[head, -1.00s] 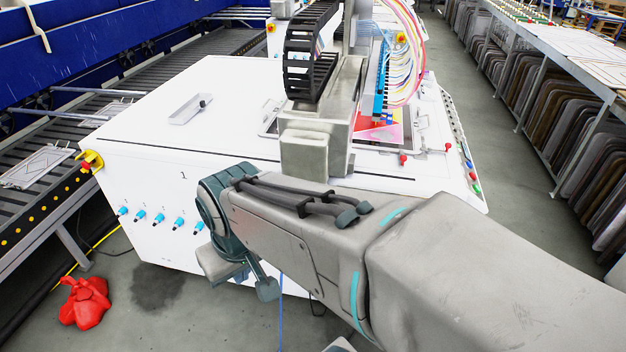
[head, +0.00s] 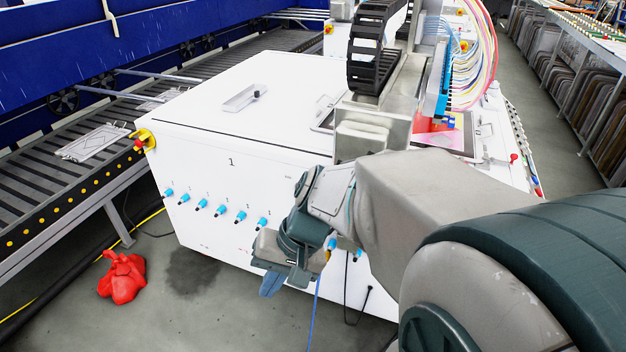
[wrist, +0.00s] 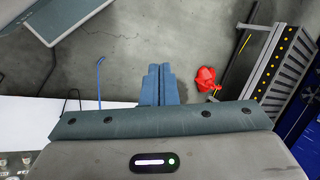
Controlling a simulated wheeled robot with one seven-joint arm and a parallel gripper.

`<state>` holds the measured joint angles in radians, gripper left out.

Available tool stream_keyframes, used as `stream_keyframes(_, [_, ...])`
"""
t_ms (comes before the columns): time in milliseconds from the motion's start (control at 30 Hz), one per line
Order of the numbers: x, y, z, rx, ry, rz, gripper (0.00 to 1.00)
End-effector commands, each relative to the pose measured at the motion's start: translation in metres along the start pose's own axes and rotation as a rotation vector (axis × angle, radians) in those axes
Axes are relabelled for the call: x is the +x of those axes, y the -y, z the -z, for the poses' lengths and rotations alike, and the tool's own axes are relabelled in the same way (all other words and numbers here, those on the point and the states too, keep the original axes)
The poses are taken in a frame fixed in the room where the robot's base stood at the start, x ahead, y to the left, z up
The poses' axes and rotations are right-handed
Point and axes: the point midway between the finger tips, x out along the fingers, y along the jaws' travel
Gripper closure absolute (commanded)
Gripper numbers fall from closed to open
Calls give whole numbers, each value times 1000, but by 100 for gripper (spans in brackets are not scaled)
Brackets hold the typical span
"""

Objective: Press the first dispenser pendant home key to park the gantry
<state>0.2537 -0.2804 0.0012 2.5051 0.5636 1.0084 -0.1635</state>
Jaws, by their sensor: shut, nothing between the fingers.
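The first dispenser is the white cabinet (head: 240,172) marked "1" in the head view. Its gantry (head: 395,95), with a black cable chain, stands over the top of the cabinet. I cannot make out the pendant or its home key; part of the cabinet's front is hidden behind my arm. A small yellow part (head: 328,252) shows just beside my wrist, too small to identify. My gripper (head: 270,286) is shut and empty, low in front of the cabinet. In the wrist view its fingers (wrist: 160,72) lie together over bare floor.
Several blue knobs (head: 202,204) line the cabinet front. A yellow-and-red emergency stop (head: 143,141) sits at its left corner. A blue cable (head: 315,310) hangs near my gripper. A red bundle (head: 122,277) lies on the floor beside a roller conveyor (head: 60,170). Floor before the cabinet is mostly clear.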

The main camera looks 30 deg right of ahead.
Motion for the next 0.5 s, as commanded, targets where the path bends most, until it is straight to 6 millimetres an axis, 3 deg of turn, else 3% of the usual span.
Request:
stream_keyframes(33, [23, -7, 9, 88, 21, 79, 100])
stream_keyframes(267, [58, -14, 72, 447, 5, 498, 100])
stream_keyframes(367, [63, -32, 110, 599, -58, 683, 100])
stream_keyframes(500, [64, -78, 167, 806, -202, 932, 100])
